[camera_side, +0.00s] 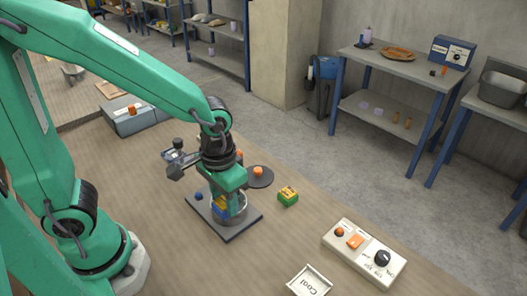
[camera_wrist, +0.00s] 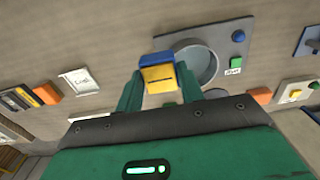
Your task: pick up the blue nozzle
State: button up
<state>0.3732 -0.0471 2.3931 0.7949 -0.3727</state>
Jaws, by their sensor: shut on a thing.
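The blue nozzle (camera_wrist: 157,58), a small blocky piece with a yellow face, is between the two green fingers of my gripper (camera_wrist: 158,80) in the wrist view. The gripper is shut on it. In the side view the blue nozzle (camera_side: 221,213) shows only in part below my gripper (camera_side: 224,203), in front of a round metal dish (camera_side: 239,216). The dish sits on a dark grey plate (camera_side: 226,236). My fingers hide part of the nozzle, and I cannot tell whether it touches the plate.
A blue knob (camera_side: 199,196) is on the plate. A green block with a yellow top (camera_side: 288,196) lies right of it. Farther right are a white control box (camera_side: 341,244) and a white card (camera_side: 311,283). A dark disc (camera_side: 261,184) bears an orange piece.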

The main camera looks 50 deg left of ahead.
jog(key=shift+s+d+r, duration=0.75)
jog(key=shift+s+d, duration=0.05)
jog(key=shift+d, duration=0.15)
jog(key=shift+s+d+r, duration=0.75)
jog(key=shift+s+d, duration=0.05)
jog(key=shift+d, duration=0.15)
jog(key=shift+w+d, duration=0.1)
jog(key=w+d+f, duration=0.1)
jog(key=w+d, duration=1)
jog(key=w, duration=0.2)
jog(key=shift+d+f, duration=0.25)
jog(key=shift+f, duration=0.1)
jog(key=shift+w, duration=0.1)
jog(key=w+a+f, duration=0.2)
jog(key=w, duration=0.1)
jog(key=w+a+f, duration=0.2)
jog(key=w, duration=0.1)
jog(key=w+a+f, duration=0.3)
jog(key=shift+w, duration=0.2)
jog(key=shift+f, duration=2.05)
jog(key=shift+f, duration=0.15)
